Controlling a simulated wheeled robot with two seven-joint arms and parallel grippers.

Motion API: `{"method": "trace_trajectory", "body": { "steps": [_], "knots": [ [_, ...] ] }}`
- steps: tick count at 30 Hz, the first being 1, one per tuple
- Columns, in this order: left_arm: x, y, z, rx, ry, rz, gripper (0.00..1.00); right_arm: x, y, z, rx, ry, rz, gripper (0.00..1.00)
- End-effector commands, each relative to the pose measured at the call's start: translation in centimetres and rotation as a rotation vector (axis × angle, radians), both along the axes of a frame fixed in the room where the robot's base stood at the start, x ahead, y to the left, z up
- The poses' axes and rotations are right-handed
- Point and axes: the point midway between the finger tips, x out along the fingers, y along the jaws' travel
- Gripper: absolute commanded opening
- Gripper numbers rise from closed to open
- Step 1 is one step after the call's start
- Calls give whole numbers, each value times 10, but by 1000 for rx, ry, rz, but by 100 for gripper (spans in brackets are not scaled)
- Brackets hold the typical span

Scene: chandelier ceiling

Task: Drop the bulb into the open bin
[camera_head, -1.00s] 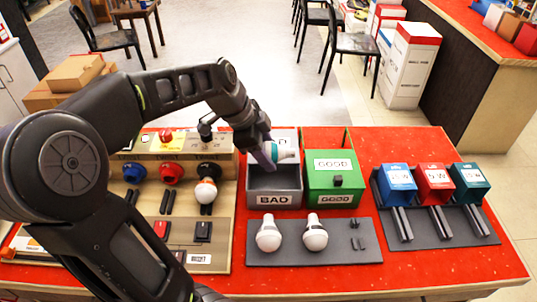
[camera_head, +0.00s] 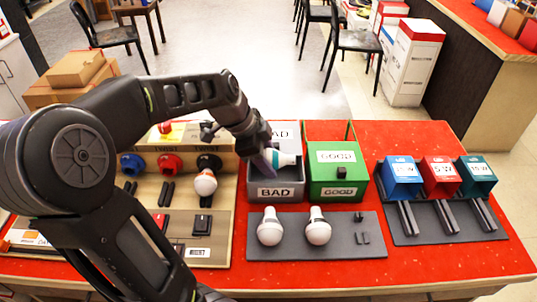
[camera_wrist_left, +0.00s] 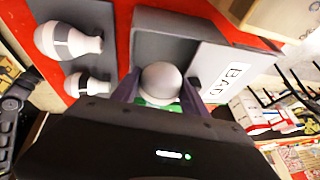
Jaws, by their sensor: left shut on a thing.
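My left gripper (camera_head: 271,158) is shut on a bulb (camera_head: 286,159) with a white globe and a teal band, tilted on its side. It holds the bulb at the mouth of the grey open bin marked BAD (camera_head: 276,193). In the left wrist view the bulb's round end (camera_wrist_left: 160,80) sits between the two purple fingers, with the grey bin (camera_wrist_left: 165,22) behind it. The green bin marked GOOD (camera_head: 337,178) stands to the right with its top covered. My right gripper is not in view.
A wooden test board (camera_head: 222,228) with another bulb (camera_head: 205,183) is at left. Blue, red and teal boxes (camera_head: 438,177) stand at right.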

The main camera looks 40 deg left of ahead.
Motion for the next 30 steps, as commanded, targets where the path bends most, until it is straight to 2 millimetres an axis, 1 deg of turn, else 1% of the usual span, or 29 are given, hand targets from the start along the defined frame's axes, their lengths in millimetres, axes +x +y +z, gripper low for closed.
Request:
{"method": "trace_trajectory", "body": {
  "steps": [1, 3, 13, 14, 21, 23, 30],
  "knots": [
    [0, 0, -5, 0, 0, 1, 6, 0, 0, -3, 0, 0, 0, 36],
    [0, 0, -7, 0, 0, 0, 6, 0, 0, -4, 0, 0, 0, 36],
    [0, 0, -8, 0, 0, 0, 6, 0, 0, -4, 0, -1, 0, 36],
    [0, 0, -8, 0, 0, 0, 54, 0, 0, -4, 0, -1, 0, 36],
    [0, 0, -8, -1, 1, 0, 73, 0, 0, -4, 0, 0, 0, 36],
    [0, 0, -8, -1, 1, -1, 77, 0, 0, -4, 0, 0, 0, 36],
    [-1, -2, -9, -4, 5, -3, 77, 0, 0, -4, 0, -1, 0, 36]
  ]
}}
